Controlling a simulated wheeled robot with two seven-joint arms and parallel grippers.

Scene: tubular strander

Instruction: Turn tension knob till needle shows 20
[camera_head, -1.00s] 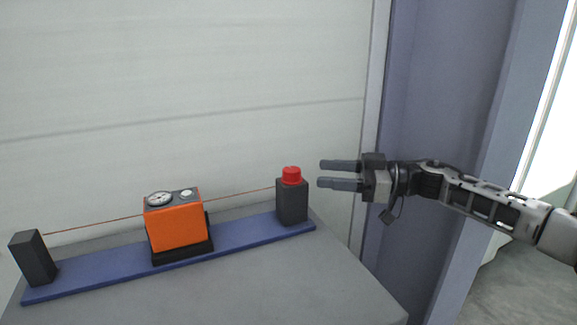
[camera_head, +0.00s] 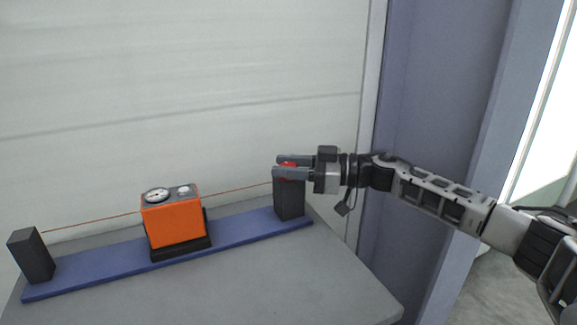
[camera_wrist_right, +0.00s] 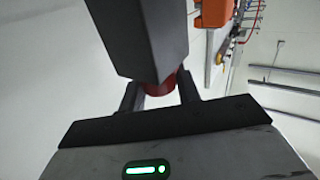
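The red tension knob (camera_head: 287,165) sits on top of the dark block (camera_head: 289,200) at the right end of the blue bar. My right gripper (camera_head: 283,166) reaches in from the right, one finger on each side of the knob, and looks shut on it. The knob also shows between the fingers in the right wrist view (camera_wrist_right: 160,87), partly hidden by the block. The orange gauge box (camera_head: 173,225) stands mid-bar with a round white dial (camera_head: 156,195) on top. Its needle is too small to read. My left gripper is not in view.
A thin reddish wire (camera_head: 235,189) runs from the left dark post (camera_head: 31,256) past the gauge towards the knob block. The blue bar (camera_head: 105,268) lies on a grey table (camera_head: 270,285), whose front area is clear. A pale wall (camera_head: 180,80) stands close behind.

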